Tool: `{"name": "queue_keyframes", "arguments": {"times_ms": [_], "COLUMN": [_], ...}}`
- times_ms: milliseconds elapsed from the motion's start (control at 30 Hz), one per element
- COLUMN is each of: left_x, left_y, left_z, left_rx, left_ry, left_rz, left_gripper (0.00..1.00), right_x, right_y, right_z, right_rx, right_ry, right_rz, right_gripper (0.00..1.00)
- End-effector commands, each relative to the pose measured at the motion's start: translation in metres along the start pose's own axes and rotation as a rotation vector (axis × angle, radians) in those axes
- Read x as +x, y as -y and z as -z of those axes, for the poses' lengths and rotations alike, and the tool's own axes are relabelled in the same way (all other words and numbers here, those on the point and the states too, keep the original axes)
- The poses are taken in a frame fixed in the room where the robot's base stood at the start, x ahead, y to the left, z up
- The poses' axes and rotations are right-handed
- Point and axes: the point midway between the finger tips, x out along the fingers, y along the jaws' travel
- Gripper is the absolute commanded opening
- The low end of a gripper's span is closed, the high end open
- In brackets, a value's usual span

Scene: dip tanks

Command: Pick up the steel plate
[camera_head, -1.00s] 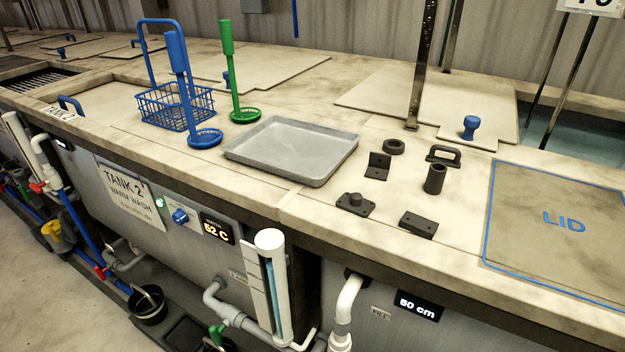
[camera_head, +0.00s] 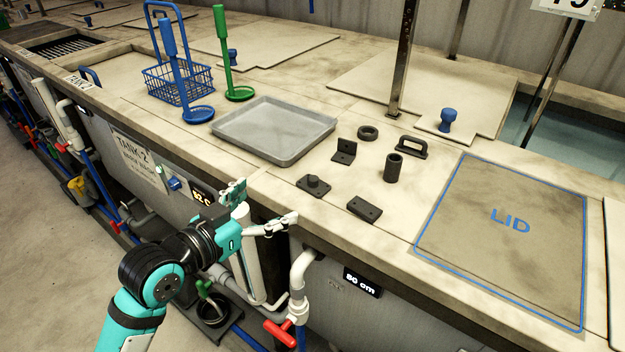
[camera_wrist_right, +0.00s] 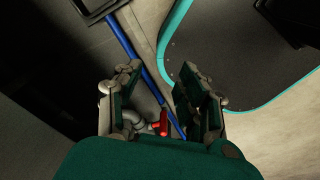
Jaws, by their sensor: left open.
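The dark steel plate (camera_head: 364,208) is a small flat rectangular piece lying on the bench top near its front edge. It is the frontmost of several dark parts. My left gripper (camera_head: 262,208) is open and empty in front of the bench edge, to the left of the plate and apart from it. My right gripper shows in the right wrist view (camera_wrist_right: 160,92), with its fingers spread and nothing between them. The right gripper is not seen in the head view, and the plate is not seen in the right wrist view.
A knobbed base (camera_head: 313,186), an angle bracket (camera_head: 345,150), a ring (camera_head: 368,132), a tube (camera_head: 393,168) and a handle (camera_head: 412,146) lie around the plate. A grey tray (camera_head: 273,131) is behind left. A LID panel (camera_head: 505,235) is right. A red-handled valve (camera_head: 280,333) is below.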

Motion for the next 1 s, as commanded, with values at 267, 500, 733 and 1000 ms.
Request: {"name": "queue_keyframes", "arguments": {"times_ms": [267,500,733,1000], "left_x": [0.059,0.081,0.108,0.132], "left_y": [-0.001,0.0,-0.003,-0.002], "left_z": [0.003,0.0,-0.005,-0.009], "left_rx": [-0.002,0.001,-0.003,0.0], "left_ry": [0.0,0.001,0.002,0.001], "left_rz": [0.0,0.001,0.0,0.002], "left_gripper": [0.96,0.96,0.96,0.96], "right_x": [-0.018,-0.022,-0.036,-0.04], "right_y": [-0.013,-0.017,-0.016,-0.012], "right_z": [-0.003,-0.006,-0.005,-0.004], "right_rx": [-0.001,0.001,0.0,0.0], "right_ry": [0.007,0.012,0.014,0.013], "right_rz": [-0.016,-0.02,-0.02,-0.014], "right_gripper": [0.4,0.4,0.4,0.4]}}
